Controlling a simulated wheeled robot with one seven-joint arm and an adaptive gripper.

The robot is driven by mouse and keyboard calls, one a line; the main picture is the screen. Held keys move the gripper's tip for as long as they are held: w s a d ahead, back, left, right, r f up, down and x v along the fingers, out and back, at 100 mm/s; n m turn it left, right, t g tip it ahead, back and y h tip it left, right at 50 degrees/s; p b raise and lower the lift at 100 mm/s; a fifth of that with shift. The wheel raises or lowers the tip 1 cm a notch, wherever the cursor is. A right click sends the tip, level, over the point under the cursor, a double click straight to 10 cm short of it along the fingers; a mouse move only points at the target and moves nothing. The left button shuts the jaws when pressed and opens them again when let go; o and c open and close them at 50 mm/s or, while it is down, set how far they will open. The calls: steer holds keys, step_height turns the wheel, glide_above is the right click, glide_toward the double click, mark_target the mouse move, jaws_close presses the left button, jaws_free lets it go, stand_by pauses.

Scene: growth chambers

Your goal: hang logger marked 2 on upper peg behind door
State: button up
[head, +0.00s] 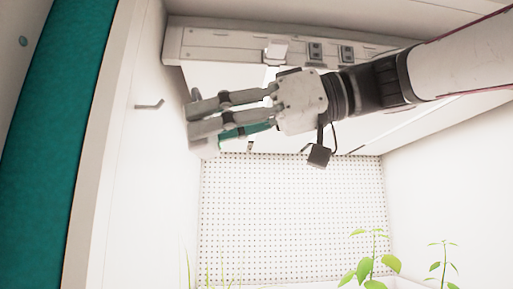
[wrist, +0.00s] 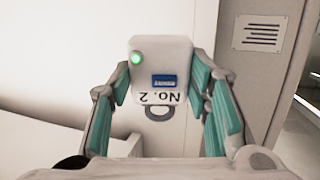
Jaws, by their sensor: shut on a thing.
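The logger (wrist: 160,60) is a white rounded block with a green light, a blue display, upside-down "No. 2" lettering and a grey ring at the bottom of the picture. In the head view my gripper (head: 193,117) reaches left across the chamber, and a pale part of the logger (head: 207,150) shows below the fingertips. A grey bent peg (head: 150,105) sticks out of the left wall, left of my fingertips and apart from them. I see only this one peg and cannot tell whether it is the upper one.
A light bar with sockets (head: 225,48) runs under the ceiling, close above my gripper. A teal panel (head: 60,130) stands at the far left. A perforated back panel (head: 290,215) and green plants (head: 365,268) are below. The wrist view shows a printed placard (wrist: 259,33) at right.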

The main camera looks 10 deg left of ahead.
steer(key=shift+s+a+f+p, duration=0.1)
steer(key=shift+s+a+p, duration=0.25)
steer(key=shift+a, duration=0.45)
steer(key=shift+s+a+p, duration=0.1)
steer(key=shift+a+p, duration=0.35)
steer(key=shift+a, duration=0.35)
steer(key=shift+s+a+f+p, duration=0.1)
steer(key=shift+s+a+p, duration=0.25)
steer(key=shift+a, duration=0.45)
steer(key=shift+w+a+f+b, duration=0.15)
steer(key=shift+a+f+b, duration=0.15)
steer(key=shift+b, duration=0.15)
steer(key=shift+c, duration=0.5)
steer(key=shift+a+f+b, duration=0.25)
steer(key=shift+a+b, duration=0.05)
steer(key=shift+b, duration=0.5)
steer(key=o, duration=1.4)
